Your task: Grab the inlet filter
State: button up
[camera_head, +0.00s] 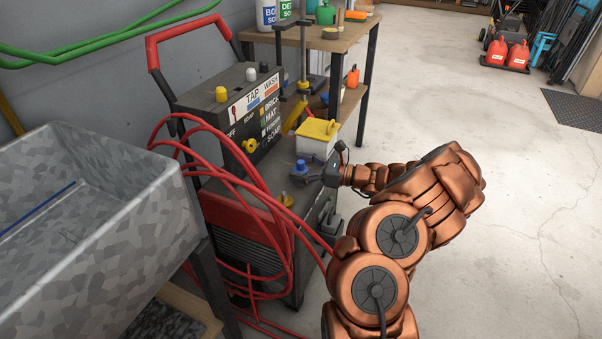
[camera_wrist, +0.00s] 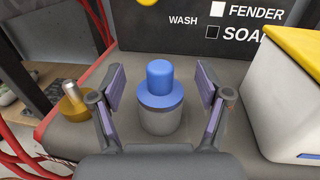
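The likely inlet filter (camera_wrist: 160,100) is a blue-capped piece with a grey cylindrical lower part. It stands upright on the dark machine's deck. It also shows small in the head view (camera_head: 300,165). My gripper (camera_wrist: 160,78) is open, with one finger on each side of it. Gaps show between both fingers and the blue cap, so nothing is held. In the head view my gripper (camera_head: 312,172) is low over the deck at the blue piece, and my arm reaches in from the right.
A brass fitting (camera_wrist: 75,102) stands left of the gripper. A white box with a yellow lid (camera_wrist: 292,95) is close on the right. The labelled control panel (camera_head: 255,110) rises behind. Red hoses (camera_head: 225,180) loop at the machine's left. Concrete floor (camera_head: 500,200) is clear at right.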

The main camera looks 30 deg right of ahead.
jog(key=c, duration=1.2)
